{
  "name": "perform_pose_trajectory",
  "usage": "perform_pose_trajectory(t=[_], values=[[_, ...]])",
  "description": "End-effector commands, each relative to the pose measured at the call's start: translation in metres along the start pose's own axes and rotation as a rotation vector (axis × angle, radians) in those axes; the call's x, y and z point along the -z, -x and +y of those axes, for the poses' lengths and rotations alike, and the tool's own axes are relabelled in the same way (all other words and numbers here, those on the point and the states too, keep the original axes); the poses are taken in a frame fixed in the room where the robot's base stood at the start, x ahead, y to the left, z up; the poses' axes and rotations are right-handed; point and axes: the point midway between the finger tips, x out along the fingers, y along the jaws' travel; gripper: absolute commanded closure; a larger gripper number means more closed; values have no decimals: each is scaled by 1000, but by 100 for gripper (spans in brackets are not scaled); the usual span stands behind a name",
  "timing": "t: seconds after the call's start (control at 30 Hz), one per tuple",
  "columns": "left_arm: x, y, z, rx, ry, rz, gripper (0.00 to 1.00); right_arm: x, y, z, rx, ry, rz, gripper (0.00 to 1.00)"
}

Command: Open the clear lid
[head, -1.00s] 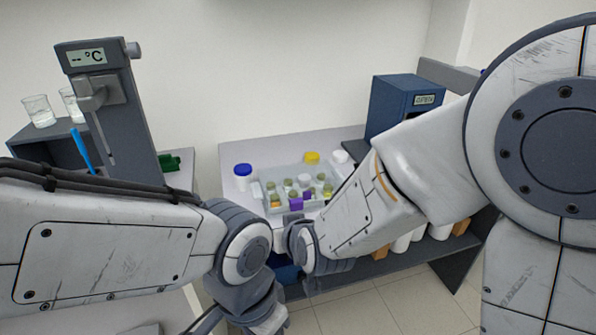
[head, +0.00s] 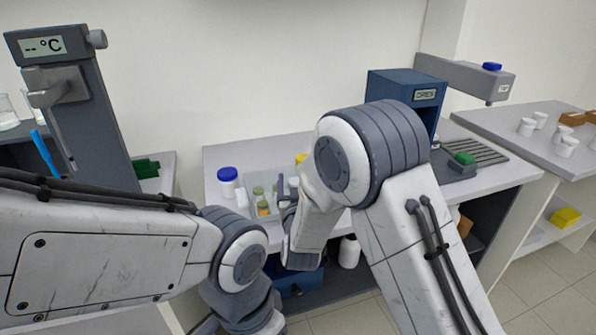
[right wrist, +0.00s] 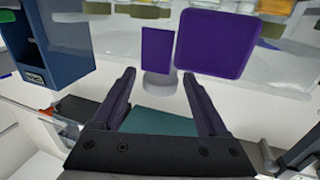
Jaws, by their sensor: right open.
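A clear box (head: 236,199) with jars inside stands on the bench, its right part hidden behind my right arm. I cannot tell the clear lid's edge apart from the box in the head view. In the right wrist view, two purple pieces, a large one (right wrist: 218,42) and a narrower one (right wrist: 157,50), show in front of clear panels. My right gripper (right wrist: 162,88) is open and empty, its fingertips close to the purple pieces, with no touch visible. In the head view it is mostly hidden by my own wrist. My left gripper is out of view below.
A white jar with a blue cap (head: 228,183) stands left of the box, and a yellow cap (head: 301,158) shows behind it. A blue device (head: 392,95) stands at the back right. A grey column with a display (head: 75,110) stands at the left.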

Motion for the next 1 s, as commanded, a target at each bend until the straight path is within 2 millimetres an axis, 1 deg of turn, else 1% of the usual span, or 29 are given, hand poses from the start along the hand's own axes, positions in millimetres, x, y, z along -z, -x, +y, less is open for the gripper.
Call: perform_pose_trajectory(t=[0.03,0.1,0.23,0.37,0.57,0.6,0.67,0.7,0.77,0.8,1.0], values=[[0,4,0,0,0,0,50,2,-9,1,-2,-1,1,24],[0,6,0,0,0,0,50,1,-18,0,-1,-1,0,24],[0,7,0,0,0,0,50,0,-30,0,0,1,-1,24],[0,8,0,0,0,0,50,0,-34,1,-1,1,-1,24],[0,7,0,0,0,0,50,0,-34,2,-2,1,-1,24],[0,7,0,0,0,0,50,0,-34,2,-3,0,-1,32],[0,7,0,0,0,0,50,0,-34,3,-3,0,-1,55],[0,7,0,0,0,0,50,0,-34,3,-3,0,-1,70],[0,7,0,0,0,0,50,0,-34,3,-3,0,-1,93],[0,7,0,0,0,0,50,0,-34,3,-3,0,-1,100],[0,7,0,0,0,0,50,0,-34,3,-4,0,-1,100]])
